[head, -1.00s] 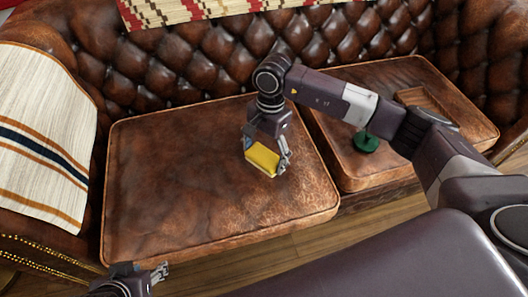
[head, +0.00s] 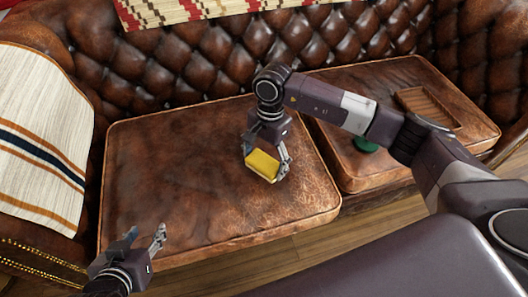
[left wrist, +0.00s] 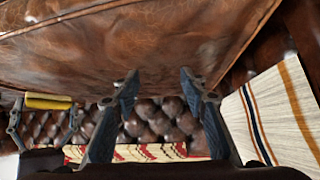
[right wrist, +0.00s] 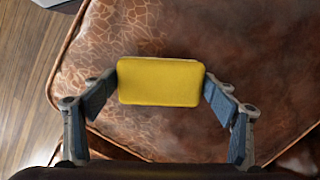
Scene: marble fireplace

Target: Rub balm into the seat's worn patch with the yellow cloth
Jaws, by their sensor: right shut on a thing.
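The yellow cloth (head: 262,165), a folded pad, is in my right gripper (head: 266,168) over the right part of the left seat cushion (head: 170,160). In the right wrist view the cloth (right wrist: 160,82) sits between both fingertips. I cannot tell whether it touches the leather. A pale, cracked worn patch (right wrist: 110,35) shows beside the cloth there. My left gripper (head: 146,236) is open and empty over the cushion's front left; its spread fingers (left wrist: 160,85) show in the left wrist view. A green round container (head: 366,145), perhaps the balm, is on the right cushion, partly hidden by my right arm.
A brown wooden tray (head: 428,107) lies on the right cushion (head: 375,80). A striped blanket (head: 40,150) hangs over the left armrest, and a patterned throw (head: 180,10) lies on the tufted backrest. The left cushion's middle and back left are clear.

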